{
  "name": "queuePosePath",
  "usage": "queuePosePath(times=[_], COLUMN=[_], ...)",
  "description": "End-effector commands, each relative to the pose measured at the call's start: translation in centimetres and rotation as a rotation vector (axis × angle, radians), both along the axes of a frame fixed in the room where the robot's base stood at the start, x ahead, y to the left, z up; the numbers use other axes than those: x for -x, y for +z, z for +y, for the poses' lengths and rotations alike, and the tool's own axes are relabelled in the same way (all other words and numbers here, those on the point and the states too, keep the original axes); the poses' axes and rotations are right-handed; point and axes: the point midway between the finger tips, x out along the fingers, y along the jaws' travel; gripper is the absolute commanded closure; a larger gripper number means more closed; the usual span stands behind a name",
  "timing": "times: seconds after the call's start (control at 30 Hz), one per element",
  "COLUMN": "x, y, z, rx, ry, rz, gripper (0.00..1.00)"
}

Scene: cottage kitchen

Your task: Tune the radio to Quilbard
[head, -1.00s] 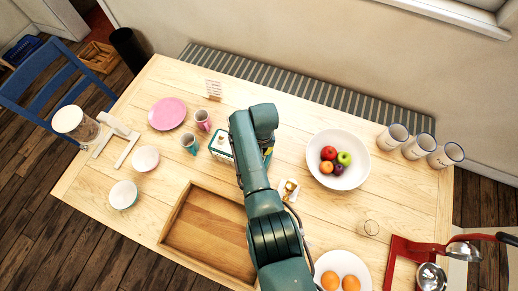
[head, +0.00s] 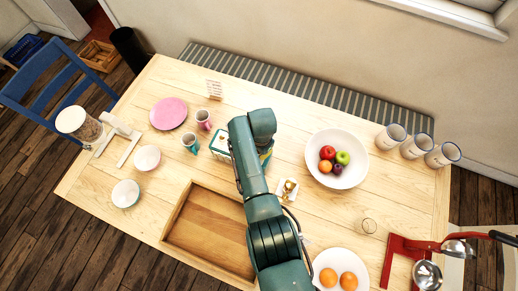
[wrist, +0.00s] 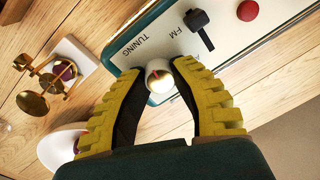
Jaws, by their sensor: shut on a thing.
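The radio (head: 220,145) is a teal and cream box on the table, mostly hidden behind my arm in the head view. In the wrist view its cream panel (wrist: 131,60) shows the words TUNING and FM, a dark lever switch (wrist: 198,28) and a red button (wrist: 247,10). My gripper (wrist: 160,76) has yellow ridged fingers, shut on the pale round tuning knob (wrist: 160,82) beside the word TUNING. The station dial does not show. A small card (head: 214,90) with lines stands behind the radio; its text is too small to read.
A small brass instrument on a white base (head: 288,190) stands right of the radio. A white fruit bowl (head: 350,175) is further right. Two mugs (head: 204,120) and a pink plate (head: 168,114) are left, and a wooden tray (head: 205,232) is in front.

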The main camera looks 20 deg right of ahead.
Motion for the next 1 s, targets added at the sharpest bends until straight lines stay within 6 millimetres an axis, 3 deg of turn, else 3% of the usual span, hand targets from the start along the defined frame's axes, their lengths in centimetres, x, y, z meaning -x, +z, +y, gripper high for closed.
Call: queuePosePath(times=[0.5,1.0], x=[0.13,0.14], y=[-0.19,-0.21], z=[0.08,0.08], rx=[-0.001,-0.002], ry=[-0.319,-0.367], rz=[0.003,0.004], gripper=[1.00,1.00])
